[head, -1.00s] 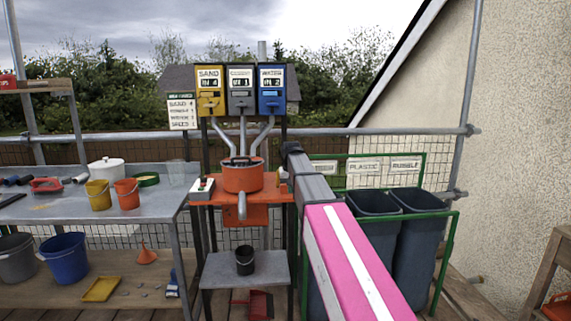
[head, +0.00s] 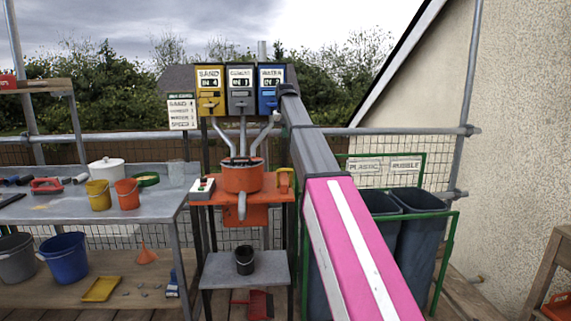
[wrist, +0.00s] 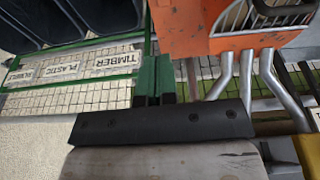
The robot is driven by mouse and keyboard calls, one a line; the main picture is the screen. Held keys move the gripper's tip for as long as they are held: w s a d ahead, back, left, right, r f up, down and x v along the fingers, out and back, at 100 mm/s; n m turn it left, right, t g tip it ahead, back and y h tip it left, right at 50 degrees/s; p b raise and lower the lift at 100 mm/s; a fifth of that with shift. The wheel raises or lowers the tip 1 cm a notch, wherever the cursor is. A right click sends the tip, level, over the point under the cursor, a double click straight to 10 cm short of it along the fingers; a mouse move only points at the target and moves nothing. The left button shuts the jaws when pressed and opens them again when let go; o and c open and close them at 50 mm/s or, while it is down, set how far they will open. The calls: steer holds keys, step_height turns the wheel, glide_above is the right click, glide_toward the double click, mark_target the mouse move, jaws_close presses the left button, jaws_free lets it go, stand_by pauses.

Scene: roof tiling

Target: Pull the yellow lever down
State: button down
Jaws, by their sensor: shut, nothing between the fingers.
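The yellow dispenser (head: 210,88), marked SAND, stands leftmost of three above the mixer. A small yellow lever-like part (head: 209,105) shows low on its front, too small to tell its position clearly. In the wrist view, which is turned over, part of the yellow dispenser (wrist: 308,152) shows at the lower right edge. My gripper (wrist: 154,66) is shut and empty, its green fingers together, clear of the dispenser. In the head view my arm's end is over the right side of the blue dispenser (head: 268,88); my fingers cannot be made out there.
The grey dispenser (head: 240,88) stands between the yellow and blue ones. Metal chutes run down to the orange mixer pot (head: 241,177). A yellow-orange handle (head: 284,178) stands right of the pot. Bins (head: 425,240) stand at right; a workbench (head: 65,190) with buckets is at left.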

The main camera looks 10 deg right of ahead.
steer(key=shift+s+f+x, duration=0.1)
steer(key=shift+s+x, duration=0.4)
steer(key=shift+x, duration=1.65)
steer(key=shift+s+f+x, duration=0.1)
steer(key=shift+s+x, duration=0.35)
steer(key=shift+x, duration=1.7)
steer(key=shift+s+f+x, duration=0.15)
steer(key=shift+s+x, duration=0.35)
steer(key=shift+x, duration=1.7)
